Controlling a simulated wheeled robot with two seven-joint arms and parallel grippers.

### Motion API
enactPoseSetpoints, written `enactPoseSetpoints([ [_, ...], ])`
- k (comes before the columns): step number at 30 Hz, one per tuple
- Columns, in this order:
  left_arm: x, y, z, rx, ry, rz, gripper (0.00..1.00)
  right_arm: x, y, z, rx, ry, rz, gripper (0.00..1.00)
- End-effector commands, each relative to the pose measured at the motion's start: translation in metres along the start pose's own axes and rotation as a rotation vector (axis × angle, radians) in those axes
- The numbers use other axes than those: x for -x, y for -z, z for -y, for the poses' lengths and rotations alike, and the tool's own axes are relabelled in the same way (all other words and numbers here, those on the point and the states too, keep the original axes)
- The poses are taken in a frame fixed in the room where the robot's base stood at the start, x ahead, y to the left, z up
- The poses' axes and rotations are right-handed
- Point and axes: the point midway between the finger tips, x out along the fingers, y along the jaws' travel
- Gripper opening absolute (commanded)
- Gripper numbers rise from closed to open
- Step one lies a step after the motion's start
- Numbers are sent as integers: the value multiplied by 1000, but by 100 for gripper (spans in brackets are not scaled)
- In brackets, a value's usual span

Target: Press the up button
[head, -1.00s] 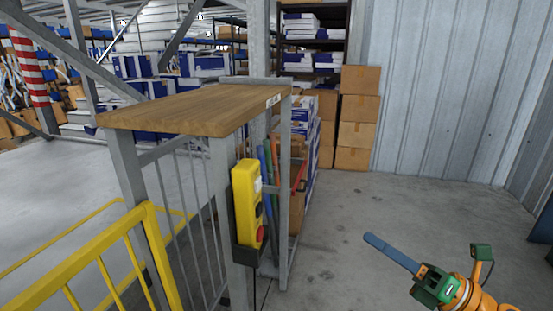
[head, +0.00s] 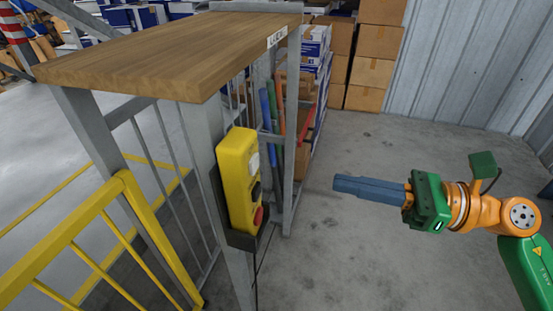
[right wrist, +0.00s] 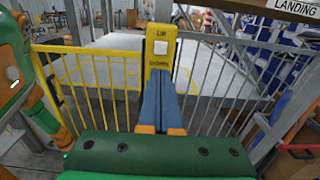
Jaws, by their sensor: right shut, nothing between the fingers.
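A yellow control box (head: 238,185) hangs on a grey post below a wooden top. In the head view its side face carries a white button (head: 254,163) at the top, a black one (head: 256,192) below and a red one (head: 259,216) at the bottom. In the right wrist view the box (right wrist: 161,62) shows "UP" above the white button (right wrist: 160,47) and "DOWN" below it; my fingers hide its lower part. My right gripper (head: 337,184) is shut and empty, right of the box and apart from it. Its blue fingers (right wrist: 161,82) point towards the box. My left gripper is not in view.
A yellow railing (head: 95,235) stands left of the post. The wooden top (head: 170,50) overhangs the box. Coloured tubes and a grey frame stand behind it. Stacked cartons (head: 372,55) are farther back. Floor (head: 340,250) between gripper and box is clear.

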Motion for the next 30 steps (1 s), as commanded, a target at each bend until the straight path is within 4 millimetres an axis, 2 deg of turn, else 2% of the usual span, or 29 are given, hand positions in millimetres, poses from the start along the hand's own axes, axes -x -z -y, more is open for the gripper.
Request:
enactPoseSetpoints([
  [1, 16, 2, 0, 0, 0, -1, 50, -11, -10, -1, -2, -4, 3, 0],
  [3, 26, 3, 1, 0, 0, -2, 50, -26, -11, -1, -1, -4, 5, 0],
  [9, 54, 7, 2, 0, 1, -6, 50, -70, -10, 0, -3, -2, 5, 0],
  [15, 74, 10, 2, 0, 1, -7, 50, -104, -8, 0, -3, -1, 4, 0],
  [21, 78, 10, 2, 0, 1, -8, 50, -117, -2, 0, -1, 0, 1, 0],
  [30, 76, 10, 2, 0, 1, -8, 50, -117, -1, 0, -1, 0, 1, 0],
])
